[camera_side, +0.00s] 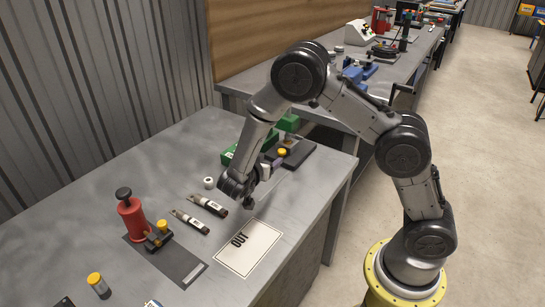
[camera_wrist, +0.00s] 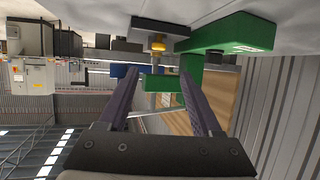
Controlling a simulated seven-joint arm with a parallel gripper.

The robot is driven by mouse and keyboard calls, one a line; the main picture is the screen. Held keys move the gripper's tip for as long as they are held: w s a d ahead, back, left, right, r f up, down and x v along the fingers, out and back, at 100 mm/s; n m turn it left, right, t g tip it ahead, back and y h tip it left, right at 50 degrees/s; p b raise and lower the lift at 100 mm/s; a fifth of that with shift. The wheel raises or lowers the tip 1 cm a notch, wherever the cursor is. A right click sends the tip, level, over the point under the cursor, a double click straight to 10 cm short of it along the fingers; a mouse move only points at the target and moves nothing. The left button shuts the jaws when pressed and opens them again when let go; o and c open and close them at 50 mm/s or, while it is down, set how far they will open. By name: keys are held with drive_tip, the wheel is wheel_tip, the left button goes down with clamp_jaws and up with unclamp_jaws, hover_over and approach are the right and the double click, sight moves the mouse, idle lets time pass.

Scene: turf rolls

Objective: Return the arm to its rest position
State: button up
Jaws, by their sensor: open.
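My gripper (camera_side: 268,170) is low over the far part of the grey bench, in front of a green bench tool. In the wrist view its two dark fingers (camera_wrist: 160,78) stand apart, with no object held between them. That view is upside down, with the bench at the top. The green tool (camera_wrist: 232,34) and its yellow knob (camera_wrist: 158,42) show beyond the fingers. My arm is bent over the bench, its elbow high. The fingertips are small in the side view, so their exact gap to the bench is unclear.
The grey bench (camera_side: 130,165) holds a white sheet marked OUT (camera_side: 262,236), two dark labelled tools (camera_side: 190,221) (camera_side: 209,205), a small white roll (camera_side: 209,183), a red press (camera_side: 133,222) and a yellow-capped cylinder (camera_side: 99,286). A second cluttered bench (camera_side: 335,90) stands behind.

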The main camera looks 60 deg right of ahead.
drive_tip(key=shift+s+a+r, duration=0.1)
drive_tip(key=shift+a+r, duration=0.05)
drive_tip(key=shift+a, duration=0.25)
